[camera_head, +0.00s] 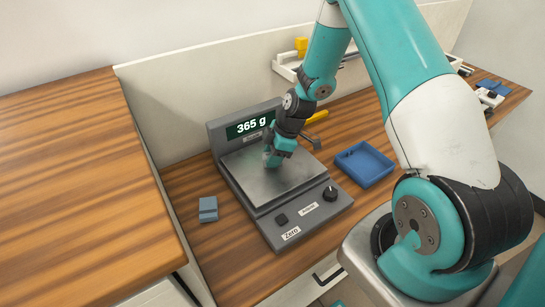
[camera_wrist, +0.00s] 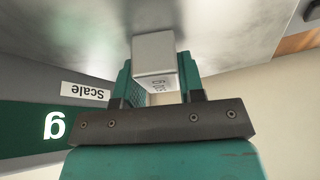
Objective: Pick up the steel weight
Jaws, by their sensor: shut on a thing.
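The steel weight (camera_wrist: 154,52) is a pale grey block with dark lettering, upside down in the wrist view. It sits between the two teal fingers of my gripper (camera_head: 271,160), which are shut on it. My gripper is low over the metal pan (camera_head: 298,174) of the grey scale, and the scale's display (camera_head: 249,125) reads 365 g. In the head view the weight is hidden or too small to make out at the fingertips. I cannot tell for certain whether its underside touches the pan.
A blue open tray (camera_head: 364,165) lies right of the scale. A small blue-grey block (camera_head: 208,209) lies left of it. A yellow-handled tool (camera_head: 317,117) is behind. A low pale wall (camera_head: 185,108) runs along the back. A higher wooden top (camera_head: 75,190) is at left.

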